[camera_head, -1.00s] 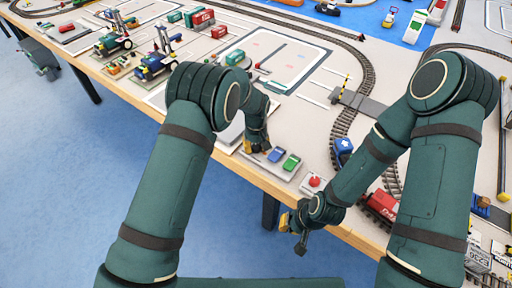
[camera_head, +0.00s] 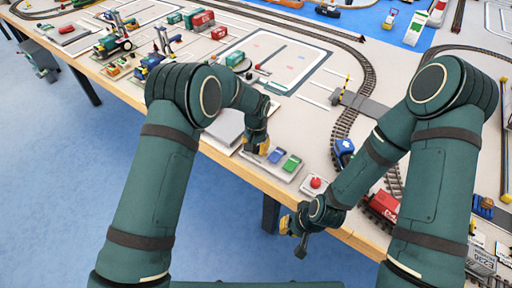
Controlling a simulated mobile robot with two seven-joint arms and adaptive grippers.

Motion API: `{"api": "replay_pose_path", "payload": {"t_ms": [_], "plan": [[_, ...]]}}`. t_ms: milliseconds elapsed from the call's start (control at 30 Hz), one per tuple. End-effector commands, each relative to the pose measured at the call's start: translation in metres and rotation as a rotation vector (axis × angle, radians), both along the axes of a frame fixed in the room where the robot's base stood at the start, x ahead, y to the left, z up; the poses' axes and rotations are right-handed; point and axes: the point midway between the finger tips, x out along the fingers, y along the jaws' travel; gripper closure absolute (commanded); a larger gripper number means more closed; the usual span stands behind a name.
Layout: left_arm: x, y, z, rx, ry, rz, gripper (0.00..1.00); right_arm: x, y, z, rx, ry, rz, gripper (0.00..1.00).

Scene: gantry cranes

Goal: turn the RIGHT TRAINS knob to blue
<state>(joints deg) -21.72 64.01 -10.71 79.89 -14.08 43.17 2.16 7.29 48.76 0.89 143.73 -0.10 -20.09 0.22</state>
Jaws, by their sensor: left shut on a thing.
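A pale control panel (camera_head: 284,174) lies at the table's front edge, with a blue patch (camera_head: 277,155) and a green patch (camera_head: 291,164) on it. My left gripper (camera_head: 258,146), with yellow at its fingers, points down at the left end of this panel, beside the blue patch. It is shut on a knob, which the fingers and wrist hide. The knob's setting and any label cannot be read. My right gripper (camera_head: 292,228) is off the table's front edge, low and apart from the panel; its fingers are too small to tell open from shut.
A red button (camera_head: 315,182) on a pale base is right of the panel. A grey plate (camera_head: 224,128) lies left of it. A blue engine (camera_head: 344,148) and a red wagon (camera_head: 384,205) stand on the track beside my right arm. Open floor (camera_head: 130,170) lies in front.

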Motion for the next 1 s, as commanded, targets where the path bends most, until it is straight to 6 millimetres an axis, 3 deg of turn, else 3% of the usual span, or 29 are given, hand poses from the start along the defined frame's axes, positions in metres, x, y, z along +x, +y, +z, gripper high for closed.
{"api": "replay_pose_path", "payload": {"t_ms": [467, 500, 600, 1000], "plan": [[0.0001, 0.0003, -0.0001, 0.000, 0.000, -0.015, 1.00, 0.0001, 0.0000, -0.0003, 0.000, 0.000, 0.000, 1.00], [0.0001, 0.0003, -0.0001, 0.000, 0.000, -0.015, 0.64, 0.0001, 0.0000, -0.0003, 0.000, 0.000, 0.000, 1.00], [0.0000, 0.0002, -0.0001, 0.000, 0.000, -0.015, 0.35, 0.0001, 0.0000, -0.0003, 0.000, 0.000, 0.000, 1.00], [-0.0005, -0.0006, -0.0001, 0.000, 0.001, -0.005, 0.35, 0.0001, 0.0000, 0.0001, 0.000, 0.000, 0.000, 1.00]]}}
